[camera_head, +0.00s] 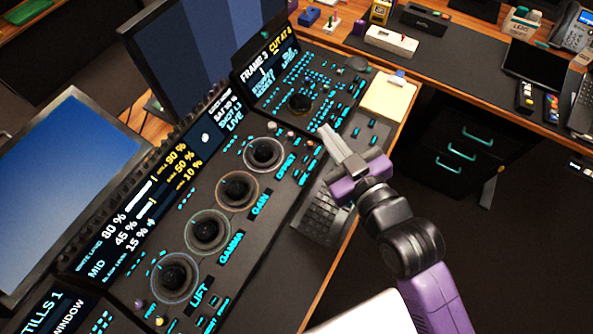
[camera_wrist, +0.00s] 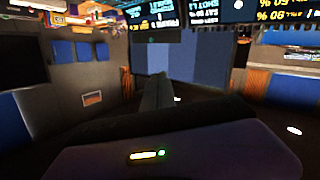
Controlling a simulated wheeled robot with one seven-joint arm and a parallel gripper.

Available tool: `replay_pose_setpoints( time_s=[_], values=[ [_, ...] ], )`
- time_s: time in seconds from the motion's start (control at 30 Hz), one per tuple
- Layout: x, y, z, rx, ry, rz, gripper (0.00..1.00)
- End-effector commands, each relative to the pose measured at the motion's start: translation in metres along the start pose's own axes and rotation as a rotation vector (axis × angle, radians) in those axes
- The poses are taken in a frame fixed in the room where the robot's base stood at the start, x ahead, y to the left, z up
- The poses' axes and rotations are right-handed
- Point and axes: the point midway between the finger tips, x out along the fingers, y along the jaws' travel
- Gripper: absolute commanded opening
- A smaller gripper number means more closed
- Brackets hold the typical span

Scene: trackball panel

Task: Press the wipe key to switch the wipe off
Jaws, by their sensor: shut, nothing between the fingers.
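The dark trackball panel (camera_head: 222,180) slopes across the head view, with glowing cyan keys and labels. I cannot read which key is the wipe key. A group of keys (camera_head: 300,160) lies by the OFFSET label, just left of my gripper. More keys (camera_head: 340,112) lie on the far section. My gripper (camera_head: 325,132) is shut and empty, its fingers pointing up and left over the panel's right part. In the wrist view its shut fingers (camera_wrist: 158,90) show ahead of the dark wrist. I cannot tell whether the fingertips touch the panel.
Several ringed trackballs, such as the one by LIFT (camera_head: 174,279), run along the panel. A keypad (camera_head: 325,215) lies below my gripper. A yellowish notepad (camera_head: 388,98) lies at the panel's right end. Monitors (camera_head: 68,185) stand behind at left. Dark floor is open at lower right.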

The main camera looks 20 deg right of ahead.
Motion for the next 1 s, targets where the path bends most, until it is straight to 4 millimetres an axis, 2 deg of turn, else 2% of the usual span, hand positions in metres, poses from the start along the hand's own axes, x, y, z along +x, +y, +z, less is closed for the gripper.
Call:
replay_pose_setpoints(
  time_s=[0.03, 0.2, 0.3, 0.4, 0.47, 0.6, 0.7, 1.0],
  values=[
    [0.015, 0.0, -0.004, -0.03, -0.011, -0.011, 0.0],
    [0.057, -0.006, -0.006, -0.163, -0.093, -0.085, 0.0],
    [0.078, -0.013, -0.004, -0.264, -0.156, -0.155, 0.0],
    [0.089, -0.023, 0.006, -0.371, -0.229, -0.246, 0.0],
    [0.09, -0.031, 0.017, -0.43, -0.272, -0.306, 0.0],
    [0.076, -0.049, 0.05, -0.541, -0.367, -0.441, 0.0],
    [0.067, -0.056, 0.063, -0.601, -0.4, -0.506, 0.0],
    [0.063, -0.058, 0.068, -0.652, -0.407, -0.537, 0.0]
  ],
)
